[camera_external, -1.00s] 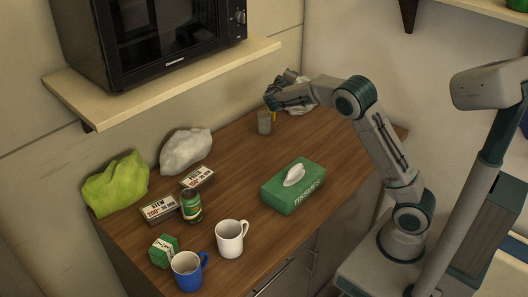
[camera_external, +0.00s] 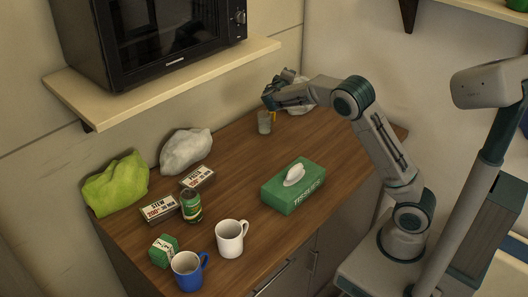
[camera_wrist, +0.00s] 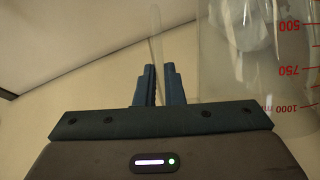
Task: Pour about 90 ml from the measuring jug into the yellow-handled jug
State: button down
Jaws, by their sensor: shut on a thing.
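The clear measuring jug (camera_wrist: 240,65), with red marks 500, 750 and 1000 ml, fills the right of the wrist view, its figures upside down there. My gripper (camera_wrist: 160,70) is shut on a thin, clear upright strip beside it, which looks like the jug's handle. The measuring jug is hard to make out there. Its tilt, any stream and the liquid levels cannot be told.
Crumpled pale bags (camera_external: 298,98) lie behind my gripper. A green tissue box (camera_external: 292,187) stands mid-counter. Mugs (camera_external: 230,240), a green jar (camera_external: 191,206), boxes and bags stand at the near left. A microwave shelf (camera_external: 180,78) juts above the counter.

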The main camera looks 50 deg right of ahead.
jog(key=shift+w+a+r, duration=0.2)
jog(key=shift+w+a, duration=0.05)
dwell(0.6)
jog(key=shift+s+d, duration=0.1)
jog(key=shift+m+y, duration=0.4)
jog(key=shift+m, duration=0.5)
jog(key=s+d+f+b, duration=0.3)
jog(key=b, duration=0.5)
jog(key=shift+s+d+f+m, duration=0.1)
jog(key=shift+s+f+m, duration=0.1)
jog(key=shift+f+m, duration=0.15)
jog(key=shift+s+d+r, duration=0.15)
jog(key=shift+d+r, duration=0.05)
jog(key=shift+r, duration=0.1)
jog(key=b, duration=0.1)
jog(key=f+m+b, duration=0.1)
jog(key=shift+s+d+f+y+b, duration=0.15)
jog(key=shift+s+d+y+b, duration=0.1)
jog(key=shift+y+b, duration=0.1)
jog(key=shift+s+d+b, duration=0.15)
jog(key=shift+b, duration=0.35)
jog(key=shift+f, duration=0.2)
